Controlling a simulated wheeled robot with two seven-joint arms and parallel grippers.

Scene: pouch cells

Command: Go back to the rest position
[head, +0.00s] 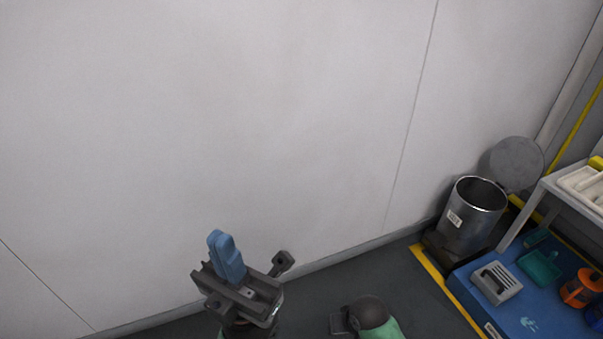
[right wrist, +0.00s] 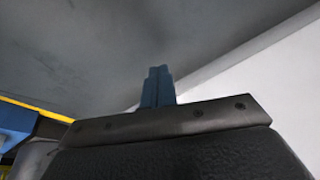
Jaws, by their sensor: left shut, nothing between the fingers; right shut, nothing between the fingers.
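My left gripper (head: 226,256) is at the bottom centre of the head view, in front of the pale wall. Its blue fingers are together and point up, with nothing between them. Only a dark and green part of my other arm shows at the bottom edge of the head view; the right fingers are not seen there. In the right wrist view, my right gripper (right wrist: 158,86) shows two blue fingers side by side, shut and empty, beyond the dark gripper body.
A pale wall (head: 220,110) fills most of the head view. At the right stand a metal bin (head: 468,222) with its round lid (head: 517,163) open, a blue platform (head: 510,314) holding several small items, and a light table (head: 547,186). Grey floor (head: 375,280) shows between them.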

